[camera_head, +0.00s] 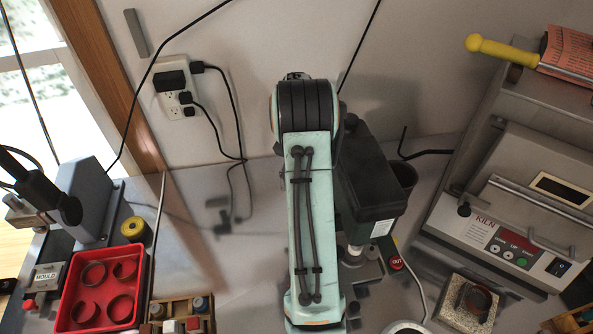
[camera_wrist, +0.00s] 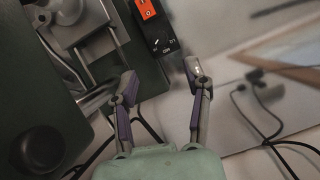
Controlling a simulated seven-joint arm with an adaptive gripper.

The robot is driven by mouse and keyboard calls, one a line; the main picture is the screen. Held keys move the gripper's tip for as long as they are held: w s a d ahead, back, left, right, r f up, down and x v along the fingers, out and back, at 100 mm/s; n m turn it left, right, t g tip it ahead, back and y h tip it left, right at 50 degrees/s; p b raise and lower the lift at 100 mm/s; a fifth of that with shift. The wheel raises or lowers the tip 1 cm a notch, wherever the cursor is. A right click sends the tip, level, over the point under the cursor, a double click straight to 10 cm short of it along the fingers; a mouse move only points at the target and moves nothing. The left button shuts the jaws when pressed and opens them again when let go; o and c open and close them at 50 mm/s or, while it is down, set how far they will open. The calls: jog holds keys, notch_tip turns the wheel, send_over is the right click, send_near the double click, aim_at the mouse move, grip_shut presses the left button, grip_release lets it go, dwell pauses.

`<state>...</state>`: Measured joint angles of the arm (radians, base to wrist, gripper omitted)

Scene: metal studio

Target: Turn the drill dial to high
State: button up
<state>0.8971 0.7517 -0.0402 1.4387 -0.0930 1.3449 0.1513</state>
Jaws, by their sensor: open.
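The drill (camera_head: 368,180) stands behind and right of my arm in the head view, partly hidden by it. In the wrist view its dark green body (camera_wrist: 80,108) fills the left side. A black panel (camera_wrist: 163,42) with an orange switch (camera_wrist: 147,9) and small white markings shows at top centre. A round black knob (camera_wrist: 42,150) shows at lower left; I cannot tell which part is the dial. My gripper (camera_wrist: 161,76) is open and empty, its purple-padded fingers spread below the panel. The head view does not show the fingers.
A red tray (camera_head: 101,290) with several rings and a yellow spool (camera_head: 133,229) are at left. A kiln (camera_head: 510,210) stands at right. An outlet (camera_head: 175,88) with hanging cords is on the back wall.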

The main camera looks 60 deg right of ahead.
jog(key=shift+v, duration=1.6)
jog(key=w+a+r+n+t+h, duration=0.1)
jog(key=w+a+r+n+h, duration=0.15)
jog(key=w+a+r, duration=0.55)
jog(key=s+a+r+n+t, duration=0.1)
jog(key=a+r+n, duration=0.1)
jog(key=a+r, duration=0.3)
jog(key=s+a+r+n, duration=0.2)
jog(key=a, duration=0.5)
jog(key=s+a+n+t, duration=0.1)
jog(key=s+a+n, duration=0.2)
jog(key=s+a, duration=0.5)
jog(key=s+a+f+n, duration=0.3)
jog(key=s+a+f, duration=0.1)
jog(key=s+f, duration=0.3)
jog(key=shift+s+a+f, duration=0.3)
jog(key=shift+s+a, duration=0.1)
jog(key=shift+s, duration=0.35)
